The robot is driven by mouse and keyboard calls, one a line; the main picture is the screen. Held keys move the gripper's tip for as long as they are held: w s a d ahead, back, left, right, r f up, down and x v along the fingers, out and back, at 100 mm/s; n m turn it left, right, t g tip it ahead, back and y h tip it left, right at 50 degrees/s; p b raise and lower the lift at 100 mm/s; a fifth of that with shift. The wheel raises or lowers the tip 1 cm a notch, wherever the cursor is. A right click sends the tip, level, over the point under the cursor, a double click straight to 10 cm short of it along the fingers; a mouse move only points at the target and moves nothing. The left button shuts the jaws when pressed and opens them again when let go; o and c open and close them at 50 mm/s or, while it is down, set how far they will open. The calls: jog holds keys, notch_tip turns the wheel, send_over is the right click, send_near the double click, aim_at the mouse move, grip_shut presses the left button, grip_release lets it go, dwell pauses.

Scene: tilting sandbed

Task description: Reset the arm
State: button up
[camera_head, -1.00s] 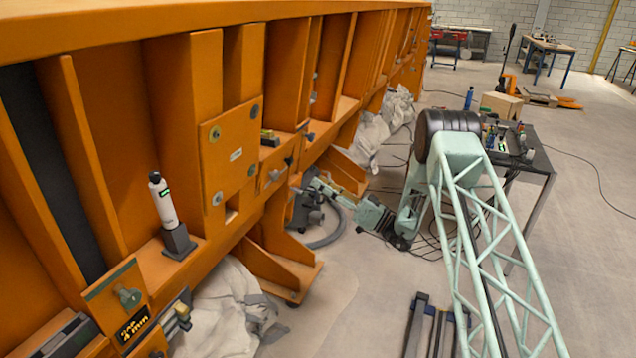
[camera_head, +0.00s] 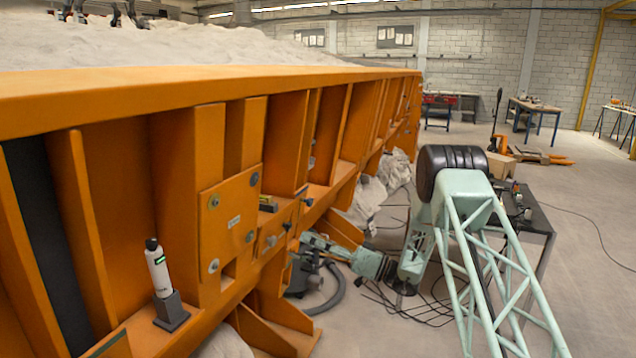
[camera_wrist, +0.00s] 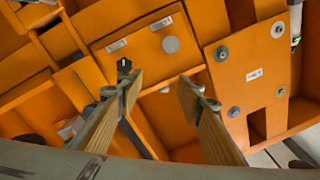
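My pale green lattice arm runs along the right of the head view to a black joint, then bends down and left towards the orange frame (camera_head: 180,190). Its far end, low beside the frame, is small and partly hidden there. In the wrist view, my gripper (camera_wrist: 158,85) is open, with two wooden-faced fingers apart and nothing between them. Beyond the fingers is an orange panel (camera_wrist: 125,62) with a dark knob, a grey disc and small labels. I cannot tell whether the fingers touch it.
A white bottle-like device (camera_head: 158,270) stands in a dark holder on the frame's ledge. Pale sand (camera_head: 200,45) lies above the orange rim. A dark table (camera_head: 535,215) with small items stands right of my arm. Cables and a grey hose (camera_head: 335,290) lie on the floor.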

jog(key=s+a+r+g+h, duration=0.2)
jog(key=s+r+g, duration=0.2)
jog(key=s+r, duration=0.65)
jog(key=s+a+r+g+h, duration=0.3)
jog(key=s+r+g, duration=0.35)
jog(key=s, duration=0.75)
jog(key=s+d+r+m+t+h, duration=0.1)
jog(key=s+d+r+h, duration=0.2)
jog(key=s, duration=0.6)
jog(key=s+d+r+m+h, duration=0.1)
jog(key=s+d+r+h, duration=0.15)
jog(key=s, duration=0.75)
jog(key=s+d+r+m+t+h, duration=0.1)
jog(key=s+d+m+t+h, duration=0.4)
jog(key=s+d, duration=1.7)
jog(key=s+t+h, duration=0.1)
jog(key=s+h, duration=0.1)
jog(key=h, duration=0.2)
jog(key=shift+d+r+m+p, duration=0.25)
jog(key=shift+d+m+p, duration=0.05)
jog(key=shift+d+m, duration=0.1)
